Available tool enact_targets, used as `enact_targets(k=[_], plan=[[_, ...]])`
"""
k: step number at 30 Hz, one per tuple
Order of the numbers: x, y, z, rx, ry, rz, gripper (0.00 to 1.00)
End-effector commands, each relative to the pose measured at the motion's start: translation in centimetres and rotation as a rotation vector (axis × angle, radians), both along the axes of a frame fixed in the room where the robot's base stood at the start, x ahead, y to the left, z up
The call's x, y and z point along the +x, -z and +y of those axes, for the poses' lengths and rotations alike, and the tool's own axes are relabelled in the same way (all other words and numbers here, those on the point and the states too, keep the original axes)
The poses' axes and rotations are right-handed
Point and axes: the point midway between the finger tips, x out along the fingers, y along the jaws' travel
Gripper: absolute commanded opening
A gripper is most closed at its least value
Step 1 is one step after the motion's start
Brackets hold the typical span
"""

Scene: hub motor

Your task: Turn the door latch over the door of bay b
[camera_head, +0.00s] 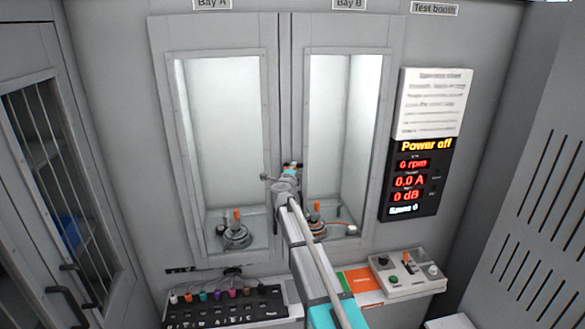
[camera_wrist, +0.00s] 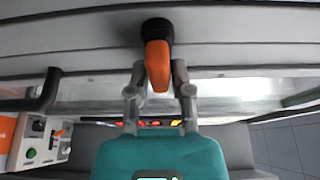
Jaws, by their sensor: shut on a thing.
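The door latch is an orange lever (camera_wrist: 157,66) on a black round base (camera_wrist: 157,30), in the wrist view. My gripper (camera_wrist: 159,80) has its two grey fingers on either side of the lever, closed on it. In the head view my gripper (camera_head: 288,176) is at the left edge of the bay B door (camera_head: 383,130), and it mostly hides the latch there. The bay B door looks closed, with a glass pane in a grey frame. A motor (camera_head: 316,228) with an orange part stands inside bay B.
The bay A door (camera_head: 171,130) is left of my gripper, with another motor (camera_head: 236,236) behind its glass. A shelf with a control box (camera_head: 405,273) is at lower right, and a black panel with coloured knobs (camera_head: 225,305) at lower left. The display (camera_head: 411,180) reads "Power off".

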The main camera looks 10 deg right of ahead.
Motion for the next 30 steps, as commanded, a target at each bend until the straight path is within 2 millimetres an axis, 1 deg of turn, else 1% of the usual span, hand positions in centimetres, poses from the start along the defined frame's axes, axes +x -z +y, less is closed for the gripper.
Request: enact_targets(k=[14, 15, 19, 20, 30], plan=[[-0.05, 0.11, -0.08, 0.025, 0.0, -0.001, 0.0], [-0.06, 0.11, -0.07, 0.025, 0.0, -0.001, 0.3], [-0.06, 0.1, -0.07, 0.024, 0.0, 0.0, 0.54], [-0.06, 0.1, -0.07, 0.024, 0.0, 0.0, 0.56], [-0.07, 0.08, -0.05, 0.022, 0.0, 0.0, 0.56]])
